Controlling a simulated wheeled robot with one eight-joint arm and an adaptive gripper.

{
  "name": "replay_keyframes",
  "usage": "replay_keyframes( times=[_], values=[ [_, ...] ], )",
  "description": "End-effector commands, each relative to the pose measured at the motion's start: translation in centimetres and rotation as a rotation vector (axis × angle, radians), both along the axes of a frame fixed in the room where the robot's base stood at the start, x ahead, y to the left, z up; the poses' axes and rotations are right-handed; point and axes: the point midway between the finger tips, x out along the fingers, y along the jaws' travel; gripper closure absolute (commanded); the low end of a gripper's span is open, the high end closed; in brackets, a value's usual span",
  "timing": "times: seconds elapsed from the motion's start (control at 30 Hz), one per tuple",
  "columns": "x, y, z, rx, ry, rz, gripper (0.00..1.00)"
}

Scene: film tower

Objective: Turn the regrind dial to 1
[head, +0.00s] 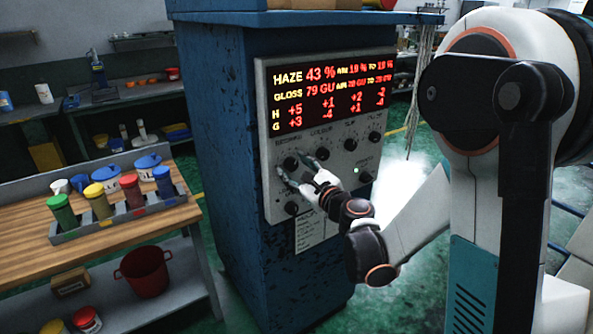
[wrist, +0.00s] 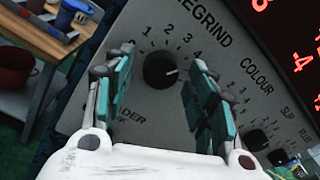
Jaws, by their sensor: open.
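The regrind dial (wrist: 160,70) is a round black knob on the grey panel (wrist: 125,20), with a numbered scale around it. Its white mark points to the right in the wrist view, below the printed 4; my right finger hides the scale there. My gripper (wrist: 158,88) is open, with one teal-padded finger on each side of the dial and visible gaps between. In the head view my gripper (head: 295,170) is at the panel, just below the dial (head: 291,163).
Other black knobs, colour (head: 323,153) among them, sit to the right on the panel. A red display (head: 330,88) is above. A workbench (head: 120,234) with a grey rack of coloured jars (head: 65,237) stands left of the blue cabinet (head: 225,150).

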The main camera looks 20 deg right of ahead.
Motion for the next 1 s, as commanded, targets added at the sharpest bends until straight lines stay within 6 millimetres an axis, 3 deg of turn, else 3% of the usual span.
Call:
replay_keyframes(
  times=[0.1, 0.13, 0.3, 0.67, 1.0],
  values=[
    [-0.02, -0.01, 0.00, 0.000, 0.000, 0.000, 0.49],
    [-0.01, -0.02, 0.01, 0.000, 0.000, 0.000, 0.53],
    [-0.02, -0.03, 0.01, 0.000, 0.000, 0.000, 0.92],
    [-0.04, -0.03, -0.03, -0.026, -0.009, 0.000, 0.93],
    [-0.03, -0.05, -0.13, -0.213, -0.070, 0.000, 0.93]
  ],
)
